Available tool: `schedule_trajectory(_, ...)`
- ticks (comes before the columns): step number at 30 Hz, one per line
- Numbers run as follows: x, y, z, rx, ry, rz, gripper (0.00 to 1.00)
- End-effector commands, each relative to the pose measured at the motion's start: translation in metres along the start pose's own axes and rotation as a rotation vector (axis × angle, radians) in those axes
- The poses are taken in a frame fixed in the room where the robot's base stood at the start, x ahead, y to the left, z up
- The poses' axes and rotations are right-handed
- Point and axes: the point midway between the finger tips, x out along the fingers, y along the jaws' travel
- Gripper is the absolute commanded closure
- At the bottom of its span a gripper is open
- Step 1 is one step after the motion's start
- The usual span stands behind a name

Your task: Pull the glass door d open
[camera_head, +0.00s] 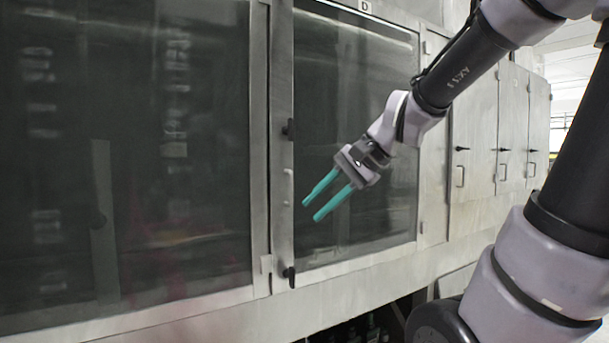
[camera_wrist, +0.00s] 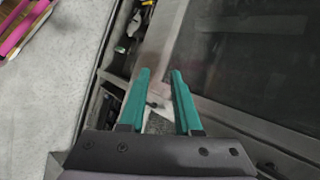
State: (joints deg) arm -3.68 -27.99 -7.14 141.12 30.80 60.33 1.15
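The glass door d (camera_head: 345,90) is a dark pane in a steel frame, with a "D" label (camera_head: 365,6) above it. It looks shut. A slim pale handle (camera_head: 288,186) stands upright on its left frame, between an upper black latch (camera_head: 289,130) and a lower black latch (camera_head: 289,276). My gripper (camera_head: 311,210) is in front of the pane, just right of the handle and apart from it in the picture. Its two green fingers are open with nothing between them. The wrist view shows the open fingers (camera_wrist: 160,73) over the frame edge, with dark glass (camera_wrist: 250,55) to the right.
A larger dark glass panel (camera_head: 130,150) lies left of the door. Steel cabinet doors (camera_head: 475,140) with small handles are to the right. Dark machinery shows under the housing. Pale floor (camera_wrist: 60,90) and pink and yellow strips (camera_wrist: 22,28) show at left in the wrist view.

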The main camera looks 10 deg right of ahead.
Motion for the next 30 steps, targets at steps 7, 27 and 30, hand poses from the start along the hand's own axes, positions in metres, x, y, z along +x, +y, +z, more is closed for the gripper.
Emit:
schedule_trajectory(7,0.045,-0.082,-0.051,0.692,-0.289,-0.328,0.68)
schedule_trajectory(27,0.078,-0.128,-0.242,1.435,-0.343,-0.917,0.68)
schedule_trajectory(30,0.09,-0.141,-0.246,1.434,-0.344,-0.915,0.68)
